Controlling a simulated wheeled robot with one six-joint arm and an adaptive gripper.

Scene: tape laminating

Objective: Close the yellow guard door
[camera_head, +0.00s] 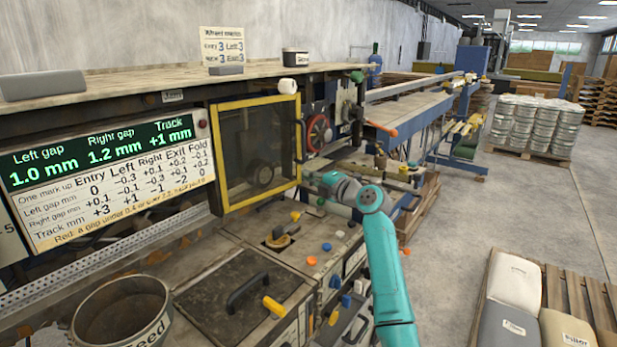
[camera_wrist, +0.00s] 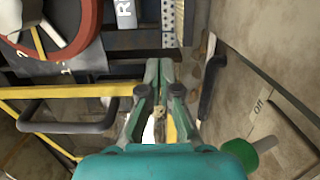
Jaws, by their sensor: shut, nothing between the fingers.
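The yellow guard door (camera_head: 257,101) is a yellow frame around a dark see-through panel, on the machine right of the green display. A black handle (camera_head: 301,141) is on its right edge. In the wrist view a yellow bar (camera_wrist: 70,91) of the frame and a black handle (camera_wrist: 72,122) show at left. My gripper (camera_head: 312,178) is just right of the door's lower right corner. Its fingers (camera_wrist: 160,68) are shut and empty, right of the yellow bar. Whether they touch the door, and how far it stands open, I cannot tell.
A red-rimmed wheel (camera_head: 319,132) is right of the door. A bucket (camera_head: 122,310) is at lower left. Pallets with bags (camera_head: 515,280) are at right; the concrete floor between is clear.

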